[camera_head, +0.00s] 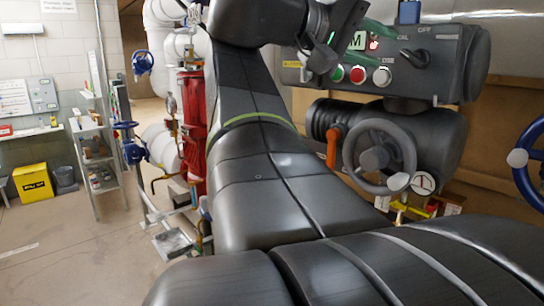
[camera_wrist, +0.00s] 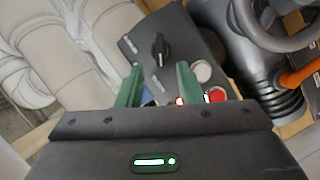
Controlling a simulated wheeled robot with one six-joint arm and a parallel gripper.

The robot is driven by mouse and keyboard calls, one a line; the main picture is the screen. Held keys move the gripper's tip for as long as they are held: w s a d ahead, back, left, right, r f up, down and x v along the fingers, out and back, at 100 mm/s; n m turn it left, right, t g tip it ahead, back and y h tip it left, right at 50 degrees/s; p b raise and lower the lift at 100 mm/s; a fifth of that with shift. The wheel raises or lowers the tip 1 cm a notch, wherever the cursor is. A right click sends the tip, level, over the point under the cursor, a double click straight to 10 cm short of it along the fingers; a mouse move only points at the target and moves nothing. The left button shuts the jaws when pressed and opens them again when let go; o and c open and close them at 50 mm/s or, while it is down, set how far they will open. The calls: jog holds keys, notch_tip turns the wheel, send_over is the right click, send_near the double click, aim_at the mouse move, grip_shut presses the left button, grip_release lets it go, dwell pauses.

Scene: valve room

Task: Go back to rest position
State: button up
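My gripper (camera_head: 368,55) is in front of the left part of the dark control box (camera_head: 452,60) in the head view. In the wrist view my gripper (camera_wrist: 158,80) shows two green fingers spread apart with nothing held between them. The box carries a black selector knob (camera_head: 413,58), a white button (camera_head: 382,76), a red button (camera_head: 357,75) and a green button (camera_head: 336,73). The knob (camera_wrist: 159,48), white button (camera_wrist: 202,70) and red button (camera_wrist: 216,95) also show beyond the fingers. I cannot tell whether the fingers touch the box.
A grey handwheel (camera_head: 379,155) and an orange lever (camera_head: 333,145) sit on the actuator below the box. A blue handwheel (camera_head: 530,165) is at the right edge. Red and white pipes (camera_head: 192,120) and a shelf (camera_head: 95,150) stand left. The floor at left is mostly clear.

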aim_at(410, 58)
jog(key=shift+p+x, duration=0.55)
jog(key=shift+x, duration=3.7)
jog(key=shift+a, duration=0.1)
jog(key=b+v, duration=0.2)
jog(key=v, duration=1.1)
jog(key=p+x, duration=0.2)
jog(key=x, duration=1.1)
jog(key=shift+d, duration=0.35)
jog(key=shift+w+d+m+p, duration=0.1)
jog(key=shift+d+m+p, duration=0.1)
jog(key=shift+m+p, duration=0.15)
jog(key=m+t+y+p, duration=0.1)
jog(key=m+y, duration=0.1)
jog(key=m, duration=0.1)
jog(key=shift+a+p, duration=0.1)
jog(key=shift+p, duration=0.2)
jog(key=shift+a+f+m, duration=0.1)
jog(key=shift+a+m, duration=0.05)
jog(key=shift+m, duration=0.1)
jog(key=shift+s+a+r, duration=0.2)
jog(key=shift+s+a, duration=0.1)
jog(key=shift+a, duration=0.2)
